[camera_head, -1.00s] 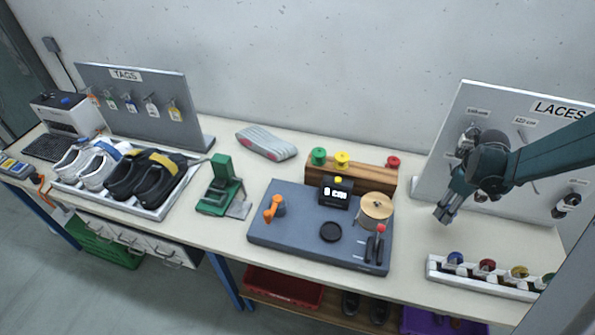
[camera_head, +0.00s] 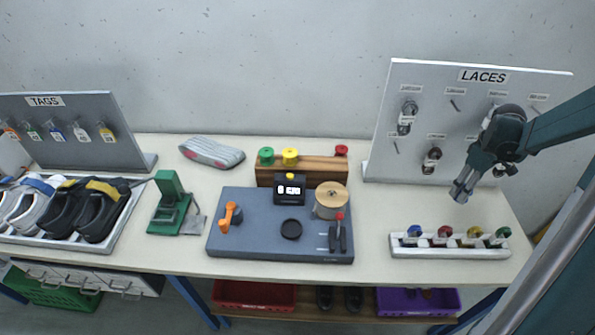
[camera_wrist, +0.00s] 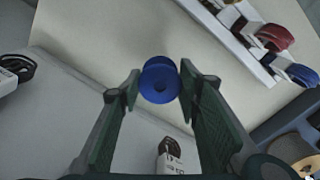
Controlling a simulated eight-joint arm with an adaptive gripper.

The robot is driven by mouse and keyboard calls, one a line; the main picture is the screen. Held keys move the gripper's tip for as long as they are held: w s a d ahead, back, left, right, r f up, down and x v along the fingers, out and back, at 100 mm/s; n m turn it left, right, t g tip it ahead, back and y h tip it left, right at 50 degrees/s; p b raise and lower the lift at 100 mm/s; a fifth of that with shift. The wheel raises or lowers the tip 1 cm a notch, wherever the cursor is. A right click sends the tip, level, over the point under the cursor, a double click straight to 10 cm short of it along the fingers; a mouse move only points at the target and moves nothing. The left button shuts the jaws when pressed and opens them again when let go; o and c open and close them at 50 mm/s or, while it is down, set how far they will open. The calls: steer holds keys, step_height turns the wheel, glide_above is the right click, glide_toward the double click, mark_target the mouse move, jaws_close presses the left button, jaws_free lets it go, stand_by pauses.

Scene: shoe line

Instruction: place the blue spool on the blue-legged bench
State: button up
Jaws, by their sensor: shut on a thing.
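The blue spool (camera_wrist: 159,82) sits between the two fingers of my gripper (camera_wrist: 158,85) in the wrist view, with the pale bench top behind it. My gripper (camera_head: 460,194) is shut on it. In the head view my gripper hangs over the right part of the bench, in front of the laces board, and the spool cannot be made out there. The blue-legged bench (camera_head: 375,215) has a pale top, and a blue leg shows below its front edge. The wooden spool rack (camera_head: 310,177) at the back holds green, yellow and red spools, with a gap between yellow and red.
The laces board (camera_head: 385,150) stands behind my gripper. A white tray (camera_head: 450,253) of coloured lace rolls lies at the front right. The grey work plate (camera_head: 255,245) with a tan spool (camera_head: 331,195) is to the left. Bare bench top lies between plate, board and tray.

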steer(key=shift+s+d+r, duration=0.1)
steer(key=shift+s+d, duration=0.05)
steer(key=shift+d, duration=0.35)
steer(key=shift+s+d+r, duration=0.1)
steer(key=shift+s+d, duration=0.05)
steer(key=shift+d, duration=0.35)
steer(key=shift+f, duration=0.1)
glide_above(454, 215)
steer(key=shift+f, duration=3.1)
steer(key=shift+f, duration=0.1)
steer(key=shift+f+b, duration=0.35)
steer(key=shift+f, duration=1.45)
steer(key=shift+f, duration=0.15)
steer(key=o, duration=0.9)
